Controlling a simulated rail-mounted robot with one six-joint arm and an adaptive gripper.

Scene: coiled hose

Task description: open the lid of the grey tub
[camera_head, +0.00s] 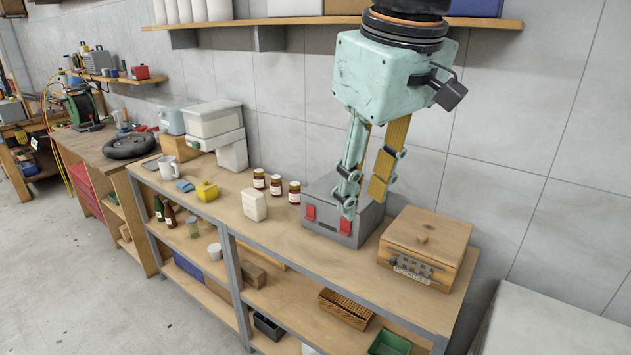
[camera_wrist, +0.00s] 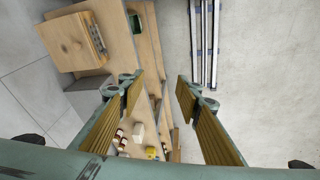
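A grey box (camera_head: 372,222) with two red latches on its front stands on the wooden bench; I take it to be the grey tub. Its top looks closed and is partly hidden behind my gripper. In the wrist view, part of the grey box (camera_wrist: 88,96) shows at the left, behind a finger. My gripper (camera_head: 365,193) points down over the grey box. Whether it touches the box, I cannot tell. In the wrist view my gripper (camera_wrist: 160,93) is open, with its two yellow-padded fingers well apart and nothing between them.
A wooden box labelled potatoes (camera_head: 425,245) stands close to the right. Several red-brown jars (camera_head: 276,185) and a white container (camera_head: 254,204) stand to the left. A pale lidded container (camera_head: 213,118) is further left. A wall shelf (camera_head: 290,22) hangs behind my arm.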

